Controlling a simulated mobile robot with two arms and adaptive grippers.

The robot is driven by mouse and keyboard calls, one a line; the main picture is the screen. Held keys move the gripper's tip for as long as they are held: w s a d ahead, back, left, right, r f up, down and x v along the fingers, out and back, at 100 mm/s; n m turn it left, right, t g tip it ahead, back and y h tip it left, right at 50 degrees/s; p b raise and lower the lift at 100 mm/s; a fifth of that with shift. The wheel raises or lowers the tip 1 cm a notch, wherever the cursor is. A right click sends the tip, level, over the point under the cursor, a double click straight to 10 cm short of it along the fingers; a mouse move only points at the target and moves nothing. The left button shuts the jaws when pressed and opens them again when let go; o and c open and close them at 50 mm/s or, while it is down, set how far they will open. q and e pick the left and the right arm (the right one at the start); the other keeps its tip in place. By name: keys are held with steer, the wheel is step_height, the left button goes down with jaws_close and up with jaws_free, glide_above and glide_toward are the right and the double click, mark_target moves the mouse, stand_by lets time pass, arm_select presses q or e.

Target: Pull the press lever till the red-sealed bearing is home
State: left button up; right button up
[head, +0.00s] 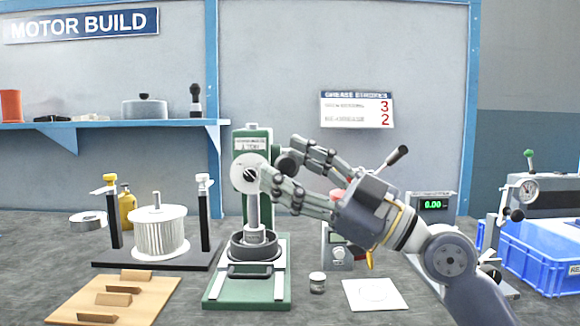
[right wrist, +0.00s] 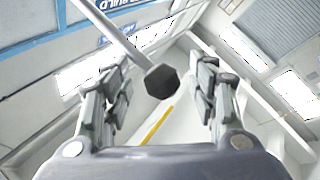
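The green arbor press (head: 252,140) stands mid-bench, with a round hub (head: 249,173) on its front. Its ram (head: 252,212) reaches down to a dark round housing (head: 256,246) on the base. I cannot make out a red-sealed bearing there. My right gripper (head: 284,170) is open at the press, fingers pointing left. The press lever's dark knob (head: 289,162) shows between its fingers. In the right wrist view the lever's rod ends in the knob (right wrist: 162,82) between the spread fingers, with gaps on both sides. My left gripper is out of view.
A wound stator (head: 158,235) on a stand and a wooden board (head: 115,298) are at left. A small jar (head: 317,282) and white pad (head: 371,294) lie right of the press. A gauge with a green display (head: 433,204) and a blue crate (head: 548,258) are farther right.

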steer(key=v, duration=1.1)
steer(key=shift+d, duration=0.25)
steer(key=shift+s+f, duration=0.1)
steer(key=shift+f, duration=0.05)
